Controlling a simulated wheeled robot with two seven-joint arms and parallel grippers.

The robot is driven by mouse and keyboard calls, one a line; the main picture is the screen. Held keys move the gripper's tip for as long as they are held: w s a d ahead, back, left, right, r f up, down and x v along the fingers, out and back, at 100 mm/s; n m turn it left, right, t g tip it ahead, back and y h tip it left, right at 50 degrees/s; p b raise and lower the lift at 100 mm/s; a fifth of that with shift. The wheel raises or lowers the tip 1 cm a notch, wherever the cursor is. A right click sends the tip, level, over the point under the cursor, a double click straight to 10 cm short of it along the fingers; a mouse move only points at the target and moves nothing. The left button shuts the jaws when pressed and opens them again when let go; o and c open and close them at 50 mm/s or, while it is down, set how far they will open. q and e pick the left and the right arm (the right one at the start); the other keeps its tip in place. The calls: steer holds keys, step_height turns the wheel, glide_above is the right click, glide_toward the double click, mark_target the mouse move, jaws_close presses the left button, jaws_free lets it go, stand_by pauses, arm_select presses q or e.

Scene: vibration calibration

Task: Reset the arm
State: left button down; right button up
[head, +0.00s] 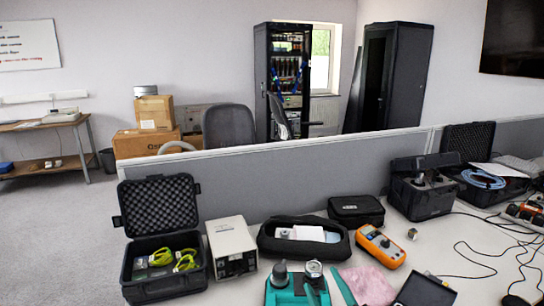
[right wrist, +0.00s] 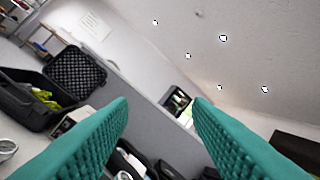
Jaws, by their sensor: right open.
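My right gripper (head: 321,278) shows at the bottom middle of the head view as two thin teal fingers. It is open, with nothing between its fingers. In the right wrist view the teal ribbed fingers (right wrist: 160,104) stand wide apart, pointing over the desk toward the partition and room. In the head view the fingers are close to a teal device with a round gauge (head: 313,268) and to a pink cloth (head: 368,285). My left gripper is in neither view.
An open black case (head: 160,206) with yellow-green items, a white box instrument (head: 232,248), a soft black pouch (head: 266,243) and an orange meter (head: 381,246) stand on the desk. A grey partition (head: 280,174) runs behind them. Cables lie at right.

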steer(key=s+d+f+m+g+h, duration=0.3)
steer(key=d+f+m+g+h, duration=0.15)
steer(key=f, duration=0.35)
steer(key=s+d+f+m+g+h, duration=0.3)
steer(key=d+f, duration=0.2)
steer(key=f, duration=0.3)
steer(key=s+d+f+m+g+y, duration=0.1)
steer(key=s+f+g, duration=0.4)
steer(key=s, duration=0.3)
steer(key=s+d+f+m+g, duration=0.1)
steer(key=s+f+g, duration=0.35)
steer(key=s, duration=0.35)
step_height(320, 180, down, 27)
steer(key=s+g, duration=0.1)
steer(key=s+d+f+g, duration=0.1)
steer(key=s+d+f, duration=0.1)
steer(key=s+f, duration=1.4)
steer(key=shift+s+d, duration=0.25)
steer(key=shift+s, duration=0.15)
